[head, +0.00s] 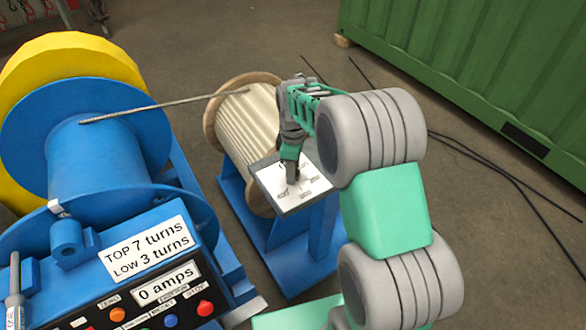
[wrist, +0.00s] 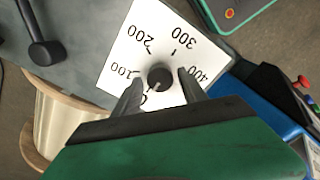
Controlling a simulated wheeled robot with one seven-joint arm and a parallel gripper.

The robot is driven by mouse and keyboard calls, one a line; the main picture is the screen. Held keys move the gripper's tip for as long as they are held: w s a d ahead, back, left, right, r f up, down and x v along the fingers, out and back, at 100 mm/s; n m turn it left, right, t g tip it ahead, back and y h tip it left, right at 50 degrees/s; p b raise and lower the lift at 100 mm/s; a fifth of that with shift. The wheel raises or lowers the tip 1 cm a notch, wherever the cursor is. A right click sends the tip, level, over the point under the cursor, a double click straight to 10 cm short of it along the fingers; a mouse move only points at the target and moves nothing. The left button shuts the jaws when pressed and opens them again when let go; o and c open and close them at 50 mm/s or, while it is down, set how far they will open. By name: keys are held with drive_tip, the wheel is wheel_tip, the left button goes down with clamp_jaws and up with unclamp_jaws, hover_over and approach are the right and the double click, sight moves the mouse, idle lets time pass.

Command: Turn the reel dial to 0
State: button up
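The reel dial is a dark round knob (wrist: 160,77) on a white plate (wrist: 136,42) marked 0, 100, 200, 300 and 400. The plate also shows in the head view (head: 308,205), in front of the wooden-flanged reel (head: 245,125). My gripper (wrist: 160,80) is open, with one finger on each side of the knob and a visible gap at each side. In the head view my gripper (head: 291,178) points down at the plate and hides part of it. The 0 mark is partly hidden by the gripper. I cannot tell which number the knob points to.
A blue winch (head: 95,170) with a control panel stands at the left, and a rope (head: 165,101) runs from it to the reel. A dark lever (wrist: 45,50) is near the plate. A green container (head: 480,60) stands at the back right, with cables on the floor.

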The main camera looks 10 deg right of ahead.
drive_tip(key=shift+o, duration=0.6)
drive_tip(key=shift+r, duration=0.1)
wheel_tip(320, 180, up, 8)
drive_tip(key=shift+f+b, duration=0.2)
drive_tip(key=shift+b, duration=0.1)
